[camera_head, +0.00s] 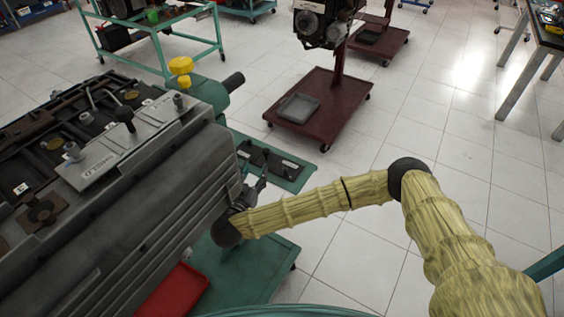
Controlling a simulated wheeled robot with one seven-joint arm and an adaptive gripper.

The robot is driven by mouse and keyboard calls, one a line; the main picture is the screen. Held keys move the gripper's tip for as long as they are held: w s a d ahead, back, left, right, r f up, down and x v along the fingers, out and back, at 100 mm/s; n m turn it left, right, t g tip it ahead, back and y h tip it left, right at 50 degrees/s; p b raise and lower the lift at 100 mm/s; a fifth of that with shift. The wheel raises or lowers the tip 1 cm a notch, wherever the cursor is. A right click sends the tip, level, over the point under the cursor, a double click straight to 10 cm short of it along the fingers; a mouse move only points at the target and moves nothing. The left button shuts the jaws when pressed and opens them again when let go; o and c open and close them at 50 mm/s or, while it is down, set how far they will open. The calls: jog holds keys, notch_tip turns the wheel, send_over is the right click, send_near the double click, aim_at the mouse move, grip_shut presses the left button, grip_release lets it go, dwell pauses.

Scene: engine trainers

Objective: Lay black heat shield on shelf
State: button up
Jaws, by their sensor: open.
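A flat black piece (268,160) lies on the green shelf (292,184) of the engine stand, just past my gripper. It may be the black heat shield, but I cannot tell for sure. My gripper (259,181) is open beside the right end of the large grey engine (165,195). Its fingers are small and dark here, and they appear near the front edge of the black piece. I cannot tell whether they touch it. The engine hides part of the shelf on the left.
A red tray (172,291) sits low on the green stand base (245,268) under the engine. A dark red engine stand (330,108) with a grey tray (298,107) stands behind. A green frame table (150,32) is at the back left.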

jog(key=s+a+f+n+g+y, duration=0.2)
jog(key=s+a+f+n+y, duration=0.15)
jog(key=s+f+y, duration=0.2)
jog(key=s+a+f+n+g+y, duration=0.1)
jog(key=s+a+f+n+y, duration=0.1)
jog(key=s+a+f+y, duration=0.4)
jog(key=s+d+f+n+g, duration=0.1)
jog(key=s+d+f+g, duration=0.3)
jog(key=s, duration=0.4)
jog(key=s+d+f+g+h, duration=0.2)
jog(key=s+d+f+g, duration=0.3)
jog(key=s+d, duration=0.65)
jog(key=s+d+r+m+g+h, duration=0.1)
jog(key=s+d, duration=0.3)
jog(key=d, duration=0.6)
jog(key=s+d+r+m+g+h, duration=0.1)
jog(key=s+d, duration=0.4)
jog(key=d, duration=0.5)
jog(key=shift+s+d+m+g+h, duration=0.2)
jog(key=shift+d+m+g+h, duration=0.3)
jog(key=shift+g+h, duration=0.6)
jog(key=shift+a, duration=0.1)
